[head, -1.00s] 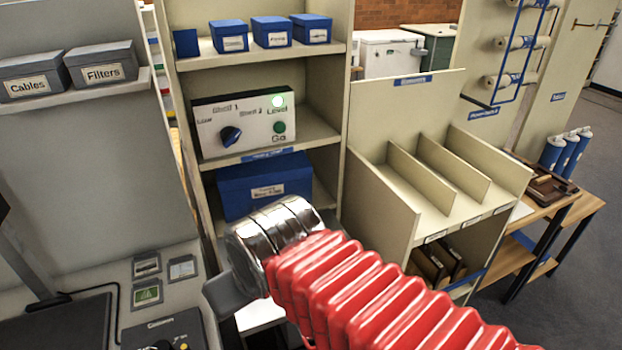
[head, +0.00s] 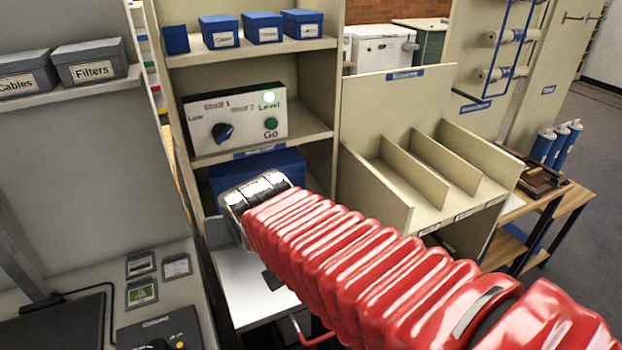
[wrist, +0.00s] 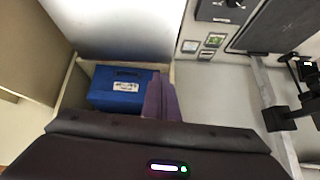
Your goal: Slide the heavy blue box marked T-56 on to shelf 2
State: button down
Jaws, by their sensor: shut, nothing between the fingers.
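In the head view a large blue box (head: 228,172) sits in the bay under the control panel, partly hidden by my arm. A blue box with a white label (wrist: 120,88) also shows in the wrist view. I cannot read T-56 on either. The panel (head: 237,118) carries the words Low, Shelf 1, Shelf 2, Level and Go. It has a blue knob (head: 222,132), a green button (head: 271,123) and a glowing lamp by Level (head: 269,97). My gripper (wrist: 159,98) is shut and empty, its purple fingers beside the box's right edge in the picture; contact is unclear.
A white flat surface (head: 245,292) lies below the bay, partly behind my arm. Small blue boxes (head: 264,27) stand on the shelf above the panel. Grey boxes (head: 88,62) stand at upper left. An empty divided rack (head: 425,180) is on the right.

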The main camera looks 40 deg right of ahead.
jog(key=w+d+f+m+t+h, duration=0.2)
jog(key=w+d+m, duration=0.2)
jog(key=w+d, duration=0.5)
jog(key=w+d+f+m+t+h, duration=0.1)
jog(key=w+d+f+m+t, duration=0.15)
jog(key=w+d+m, duration=0.65)
jog(key=s+d+f+m+t, duration=0.1)
jog(key=s+d+f, duration=0.1)
jog(key=d, duration=0.4)
jog(key=s+d+f+m+t+h, duration=0.1)
jog(key=s+d+f+m+t, duration=0.1)
jog(key=d+f, duration=0.3)
jog(key=s+d+f+m+t, duration=0.1)
jog(key=s+d+f+t, duration=0.1)
jog(key=d, duration=0.5)
jog(key=shift+s+d+f+m, duration=0.1)
jog(key=shift+s+f+m, duration=0.25)
jog(key=shift+f, duration=0.3)
jog(key=shift+w, duration=0.1)
jog(key=x, duration=1)
jog(key=shift+d, duration=0.1)
jog(key=shift+a, duration=2)
